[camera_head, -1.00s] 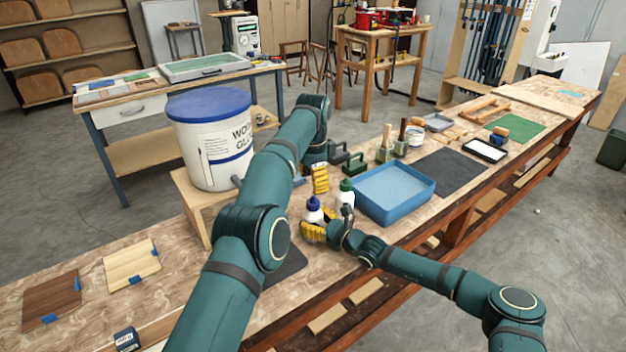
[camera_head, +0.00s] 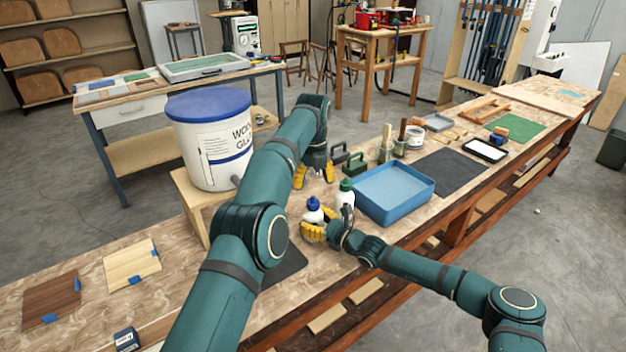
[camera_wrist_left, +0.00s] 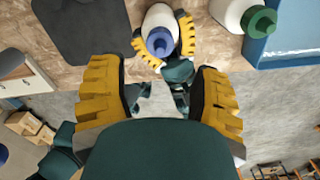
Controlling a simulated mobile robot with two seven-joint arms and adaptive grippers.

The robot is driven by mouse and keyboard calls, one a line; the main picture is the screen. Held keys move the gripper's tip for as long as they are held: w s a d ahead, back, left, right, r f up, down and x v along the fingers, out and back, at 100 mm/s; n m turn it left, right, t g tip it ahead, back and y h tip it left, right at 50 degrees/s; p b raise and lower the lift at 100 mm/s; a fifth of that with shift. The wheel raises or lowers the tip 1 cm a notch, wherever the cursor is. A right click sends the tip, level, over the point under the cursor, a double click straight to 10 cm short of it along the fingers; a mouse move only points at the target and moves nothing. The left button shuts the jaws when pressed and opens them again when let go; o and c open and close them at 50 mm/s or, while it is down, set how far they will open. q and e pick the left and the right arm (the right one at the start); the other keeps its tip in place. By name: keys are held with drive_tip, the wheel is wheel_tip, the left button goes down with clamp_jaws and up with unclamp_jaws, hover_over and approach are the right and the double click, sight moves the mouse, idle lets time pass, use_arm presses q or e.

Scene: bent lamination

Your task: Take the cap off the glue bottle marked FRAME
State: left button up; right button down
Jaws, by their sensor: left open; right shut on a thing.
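A white glue bottle (camera_head: 311,217) with a blue cap (camera_head: 313,203) stands on the workbench. My right gripper (camera_head: 316,231) is shut around its body. The left wrist view shows this bottle (camera_wrist_left: 161,18), its blue cap (camera_wrist_left: 160,42) and yellow right fingers on both sides. A second white bottle (camera_head: 346,199) with a green cap (camera_head: 346,185) stands just to the right; it also shows in the left wrist view (camera_wrist_left: 228,12). I cannot read FRAME on either bottle. My left gripper (camera_head: 315,175) is open and empty, above and behind the blue-capped bottle, apart from it.
A blue tray (camera_head: 395,211) stands right of the bottles. Dark green clamp-like tools (camera_head: 354,164) and brush pots (camera_head: 385,152) are behind. A big glue bucket (camera_head: 205,150) stands at left. A dark mat (camera_head: 285,268) lies in front, partly behind my left arm.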

sight(313, 201)
use_arm(q)
drive_tip(key=shift+m, duration=0.5)
drive_tip(key=shift+f, duration=4)
clamp_jaws()
